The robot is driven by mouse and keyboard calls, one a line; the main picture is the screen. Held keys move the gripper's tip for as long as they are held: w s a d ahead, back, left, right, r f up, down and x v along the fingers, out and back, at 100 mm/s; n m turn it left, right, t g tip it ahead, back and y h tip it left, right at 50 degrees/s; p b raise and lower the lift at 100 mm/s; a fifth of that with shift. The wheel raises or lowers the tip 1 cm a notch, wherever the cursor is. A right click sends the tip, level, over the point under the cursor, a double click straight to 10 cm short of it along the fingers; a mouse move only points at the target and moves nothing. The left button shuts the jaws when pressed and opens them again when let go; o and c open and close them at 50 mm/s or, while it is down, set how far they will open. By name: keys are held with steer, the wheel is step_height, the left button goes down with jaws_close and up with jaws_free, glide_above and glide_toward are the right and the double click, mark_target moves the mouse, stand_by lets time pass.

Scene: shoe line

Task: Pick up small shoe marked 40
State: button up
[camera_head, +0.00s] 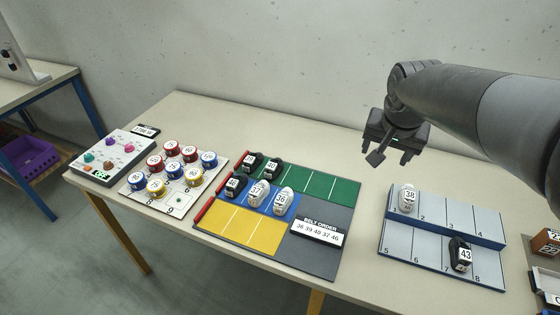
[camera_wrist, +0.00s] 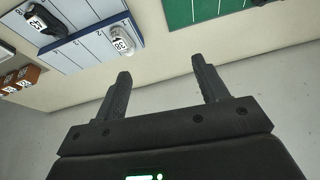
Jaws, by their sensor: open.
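A small black shoe (camera_head: 273,169) in the head view has a label that seems to read 40. It stands on the green strip of the coloured mat (camera_head: 340,189), right of another black shoe (camera_head: 251,163) whose number is too small to read surely. My gripper (camera_head: 390,154) is open and empty, raised above the table between the mat and the numbered rack. It is well to the right of the shoe and apart from it. In the wrist view the open fingers (camera_wrist: 161,70) have nothing between them, and the shoe marked 40 is not visible.
Black shoe (camera_head: 236,186) and white shoes 37 (camera_head: 258,194) and 36 (camera_head: 284,202) stand close by on the blue strip. A board of round tins (camera_head: 150,203) stands left.

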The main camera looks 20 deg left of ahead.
steer(key=w+a+f, duration=0.4)
steer(key=w+a, duration=0.2)
steer(key=a, duration=0.4)
glide_toward(272, 163)
steer(key=shift+w+f, duration=0.1)
steer(key=shift+f, duration=0.25)
steer(key=shift+a+f, duration=0.25)
steer(key=shift+w+f, duration=0.1)
steer(key=shift+f, duration=0.25)
steer(key=x, duration=0.9)
steer(key=shift+w+d+f, duration=0.3)
steer(key=shift+d, duration=0.05)
steer(key=c, duration=1.1)
steer(key=shift+r, duration=0.15)
